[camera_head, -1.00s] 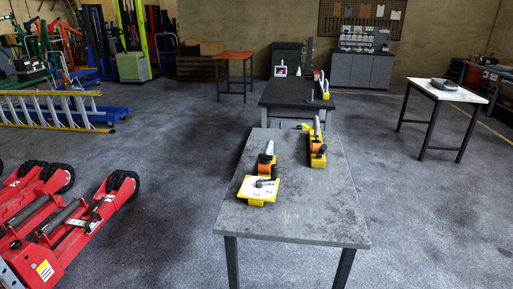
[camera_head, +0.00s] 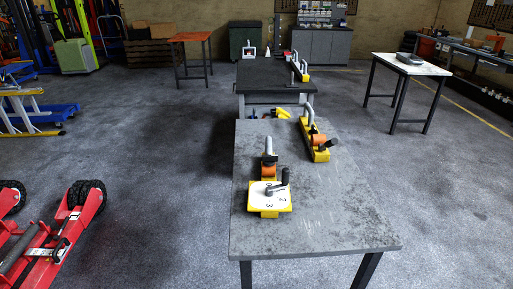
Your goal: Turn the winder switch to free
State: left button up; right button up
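Two yellow devices stand on the grey table (camera_head: 310,225). The nearer device (camera_head: 270,196) has a white plate with numbers, a small black lever and a grey upright handle behind an orange part. The farther device (camera_head: 316,142) has an orange part, a dark knob and a grey handle. I cannot tell which one is the winder, and any "free" mark is too small to read. Neither of my grippers shows in the head view.
A dark workbench (camera_head: 270,75) stands behind the grey table, with more devices on it. A white-topped table (camera_head: 402,63) is at the right and an orange-topped table (camera_head: 190,37) at the back. Red jacks (camera_head: 55,240) stand at the left.

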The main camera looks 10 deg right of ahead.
aim_at(268, 159)
jog(key=i+j, duration=0.65)
jog(key=j, duration=0.2)
jog(key=l+z, duration=0.05)
